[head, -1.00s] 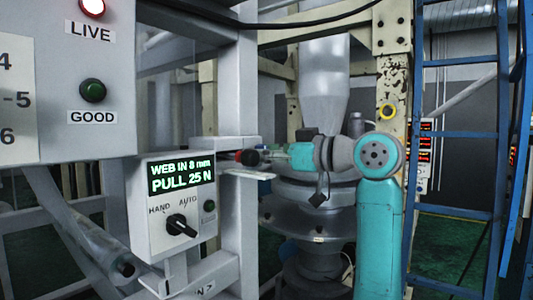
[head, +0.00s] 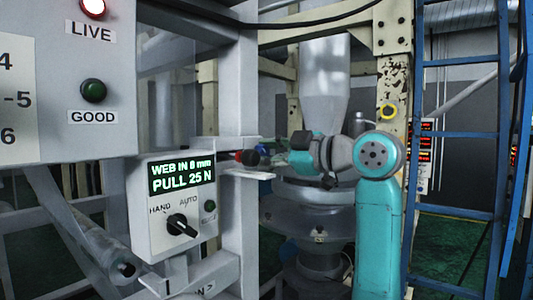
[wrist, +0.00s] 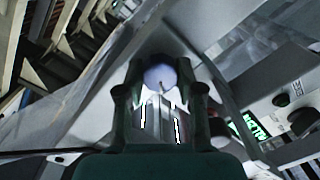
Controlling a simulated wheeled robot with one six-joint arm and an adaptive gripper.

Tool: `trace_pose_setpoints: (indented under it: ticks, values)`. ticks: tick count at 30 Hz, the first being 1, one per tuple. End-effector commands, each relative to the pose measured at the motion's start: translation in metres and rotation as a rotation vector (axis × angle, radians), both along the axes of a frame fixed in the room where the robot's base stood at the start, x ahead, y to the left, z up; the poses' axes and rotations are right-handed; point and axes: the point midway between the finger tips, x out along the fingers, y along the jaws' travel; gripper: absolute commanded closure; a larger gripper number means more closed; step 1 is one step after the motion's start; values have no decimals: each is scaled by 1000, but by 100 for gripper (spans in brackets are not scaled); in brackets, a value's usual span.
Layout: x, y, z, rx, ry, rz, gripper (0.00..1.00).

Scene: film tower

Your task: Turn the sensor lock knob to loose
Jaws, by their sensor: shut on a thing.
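The sensor lock knob (wrist: 160,76) is a round grey-blue knob with a short dark line on its face, in the wrist view. My gripper (wrist: 161,92) is shut on it, one dark finger on each side. In the head view, my gripper (head: 266,158) reaches left to a dark round knob (head: 250,157) beside a small red part at the grey frame. Its fingers are small and partly hidden there. I cannot read any loose or lock marking. White line marks show on the metal part below the knob in the wrist view.
A control box (head: 175,205) with a green display reading "WEB IN 8 mm, PULL 25 N" stands just left. A grey panel (head: 70,90) with LIVE and GOOD lamps hangs above it. A grey post and shelf are close to my gripper. A blue ladder (head: 455,150) stands at right.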

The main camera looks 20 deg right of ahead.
Motion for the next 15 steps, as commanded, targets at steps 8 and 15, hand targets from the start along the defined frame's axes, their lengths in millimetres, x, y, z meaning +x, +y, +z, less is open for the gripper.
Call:
trace_pose_setpoints:
  ticks: [8, 15]
  values:
    - [0, 0, -1, -9, -4, 1, 98]
    - [0, 0, -1, -8, -3, 1, 46]
